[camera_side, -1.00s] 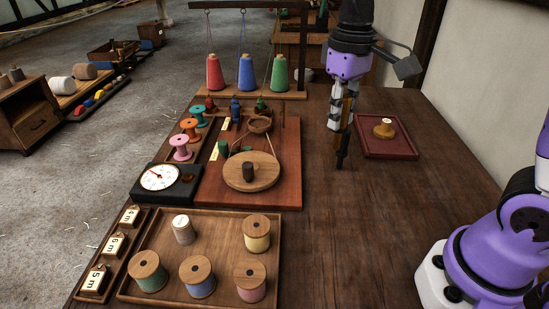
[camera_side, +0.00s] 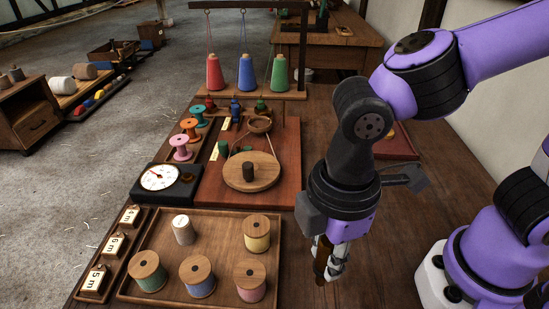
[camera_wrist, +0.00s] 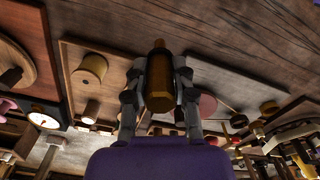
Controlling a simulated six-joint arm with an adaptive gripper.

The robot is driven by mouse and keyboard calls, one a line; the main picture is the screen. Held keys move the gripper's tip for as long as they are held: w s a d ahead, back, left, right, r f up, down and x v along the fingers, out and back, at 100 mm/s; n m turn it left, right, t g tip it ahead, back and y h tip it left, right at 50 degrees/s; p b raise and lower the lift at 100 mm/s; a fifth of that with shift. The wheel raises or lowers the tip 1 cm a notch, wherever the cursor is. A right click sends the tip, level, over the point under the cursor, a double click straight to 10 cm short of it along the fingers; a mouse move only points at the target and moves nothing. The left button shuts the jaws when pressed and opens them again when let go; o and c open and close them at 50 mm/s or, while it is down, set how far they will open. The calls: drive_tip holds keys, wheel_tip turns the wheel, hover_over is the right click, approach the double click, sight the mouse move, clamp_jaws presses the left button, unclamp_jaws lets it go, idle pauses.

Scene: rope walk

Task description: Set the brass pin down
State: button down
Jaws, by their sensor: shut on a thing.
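The brass pin (camera_side: 321,258) is a narrow brown-gold cylinder. In the side view it is held roughly upright, low beside the right edge of the spool tray, and partly hidden by the fingers. My gripper (camera_side: 331,266) points down and is shut on it.
The wooden tray (camera_side: 215,229) with several thread spools lies left of my gripper. A red board (camera_side: 289,170) with a round wooden disc (camera_side: 263,178) and a dial scale (camera_side: 160,178) stand behind. A dark red tray (camera_side: 405,147) is mostly hidden by my arm. Bare table (camera_side: 365,290) lies front right.

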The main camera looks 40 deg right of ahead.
sight(323, 271)
drive_tip(key=shift+f, duration=2.25)
drive_tip(key=shift+f, duration=0.1)
drive_tip(key=c, duration=0.7)
unclamp_jaws()
wheel_tip(323, 271, up, 12)
drive_tip(key=shift+d+f, duration=0.1)
drive_tip(key=w+d+m, duration=0.1)
drive_tip(key=d+m, duration=0.1)
drive_tip(key=w+d+m+t, duration=0.1)
drive_tip(key=d+m, duration=0.1)
drive_tip(key=w+d+r+m+t+y, duration=0.1)
drive_tip(key=d, duration=0.2)
drive_tip(key=shift+w+d+m, duration=0.1)
drive_tip(key=shift+w+m, duration=0.2)
drive_tip(key=shift+m, duration=0.1)
drive_tip(key=shift+o, duration=0.6)
drive_tip(key=d+m+t+h, duration=0.1)
drive_tip(key=d+m+t, duration=0.2)
drive_tip(key=d+m, duration=0.4)
drive_tip(key=w+d, duration=0.1)
drive_tip(key=d, duration=0.2)
drive_tip(key=shift+f+m+t, duration=0.3)
drive_tip(key=shift+m, duration=0.1)
